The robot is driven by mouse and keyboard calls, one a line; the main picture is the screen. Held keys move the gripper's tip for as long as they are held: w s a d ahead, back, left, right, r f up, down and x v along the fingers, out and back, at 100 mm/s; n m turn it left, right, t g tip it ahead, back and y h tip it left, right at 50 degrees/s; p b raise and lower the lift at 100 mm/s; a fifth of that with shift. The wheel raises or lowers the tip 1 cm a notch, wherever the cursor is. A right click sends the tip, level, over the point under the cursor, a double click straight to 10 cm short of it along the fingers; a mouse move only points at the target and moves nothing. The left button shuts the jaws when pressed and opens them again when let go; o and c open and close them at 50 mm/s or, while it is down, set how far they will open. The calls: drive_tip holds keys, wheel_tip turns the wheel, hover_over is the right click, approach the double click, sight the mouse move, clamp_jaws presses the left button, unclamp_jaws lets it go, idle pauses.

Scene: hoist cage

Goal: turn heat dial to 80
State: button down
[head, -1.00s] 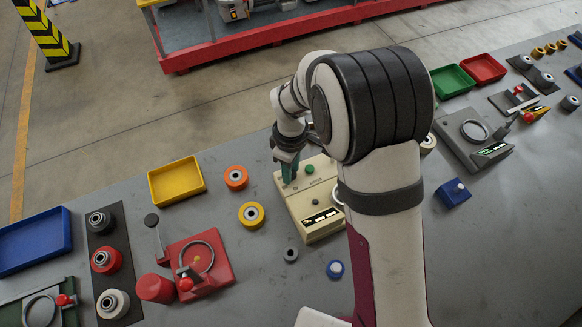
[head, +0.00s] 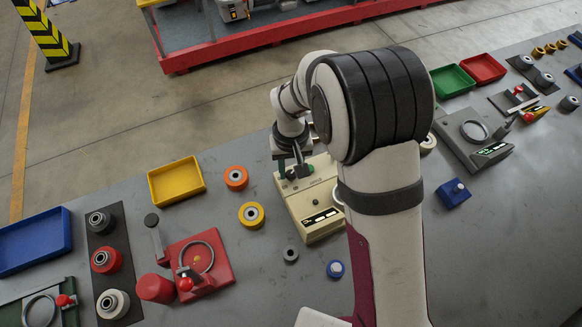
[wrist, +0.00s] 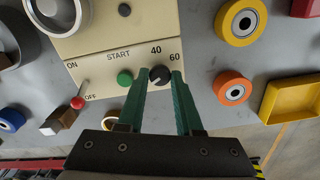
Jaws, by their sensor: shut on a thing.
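The heat dial (wrist: 159,75) is a small black knob on a cream control box (wrist: 120,45), below the printed marks 40 and 60 in the wrist view. My gripper (wrist: 159,78) has two green fingers, one on each side of the dial, shut on it. Which mark the dial points at is too small to tell, and no 80 mark is readable. In the head view the cream box (head: 325,228) stands on the grey bench, and my gripper (head: 297,168) is over its back edge. The dial is hidden there.
A green START button (wrist: 125,78) sits close beside the fingers. A red-tipped ON/OFF lever (wrist: 78,102) is farther left. Orange (head: 236,178) and yellow (head: 251,215) rings and a yellow tray (head: 176,181) lie left of the box in the head view.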

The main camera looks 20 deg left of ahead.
sight(291, 174)
drive_tip(key=m, duration=1.1)
drive_tip(key=shift+m, duration=0.3)
idle(0.5)
drive_tip(key=c, duration=0.6)
unclamp_jaws()
wheel_tip(291, 174, up, 16)
drive_tip(key=shift+f, duration=0.1)
